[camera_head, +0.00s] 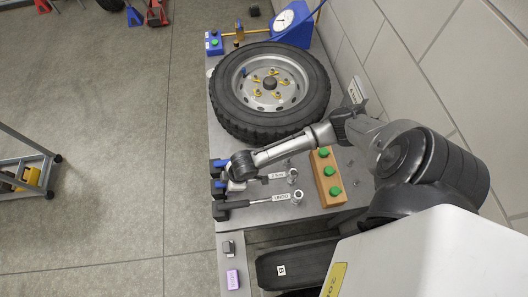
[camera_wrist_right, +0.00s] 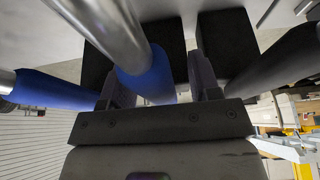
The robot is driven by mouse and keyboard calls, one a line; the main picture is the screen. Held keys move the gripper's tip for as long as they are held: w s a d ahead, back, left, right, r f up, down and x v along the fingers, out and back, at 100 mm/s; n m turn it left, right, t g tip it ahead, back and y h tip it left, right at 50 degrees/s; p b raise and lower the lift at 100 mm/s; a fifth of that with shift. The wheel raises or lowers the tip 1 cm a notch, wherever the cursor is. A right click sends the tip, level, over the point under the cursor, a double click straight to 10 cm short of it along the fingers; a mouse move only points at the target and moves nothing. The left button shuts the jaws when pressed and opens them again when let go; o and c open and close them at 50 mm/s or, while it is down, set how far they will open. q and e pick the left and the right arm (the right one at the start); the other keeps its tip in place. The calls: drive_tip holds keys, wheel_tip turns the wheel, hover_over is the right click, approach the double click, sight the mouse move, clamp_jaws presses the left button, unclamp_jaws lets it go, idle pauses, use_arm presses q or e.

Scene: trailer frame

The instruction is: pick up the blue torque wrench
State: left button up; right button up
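Several wrenches lie side by side on the bench in the head view. The far blue handle (camera_head: 220,163) and the nearer blue handle (camera_head: 218,185) stick out to the left of my right gripper (camera_head: 238,172). The nearest wrench (camera_head: 245,203) is black-handled and carries a label. In the right wrist view, a blue torque wrench (camera_wrist_right: 148,80) with a silver shaft runs between the two dark fingers of my right gripper (camera_wrist_right: 162,85). The fingers are apart, with a gap on the right of the handle. Another blue handle (camera_wrist_right: 50,90) is at left, a black handle (camera_wrist_right: 275,65) at right. My left gripper is not in view.
A large tyre on a rim (camera_head: 270,90) lies behind the wrenches. A wooden block with green knobs (camera_head: 327,178) stands to their right. A blue gauge device (camera_head: 297,22) is at the back, a purple block (camera_head: 233,279) in front. Wall at right, open floor at left.

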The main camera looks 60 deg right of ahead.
clamp_jaws()
idle(0.3)
drive_tip(key=shift+r, duration=0.15)
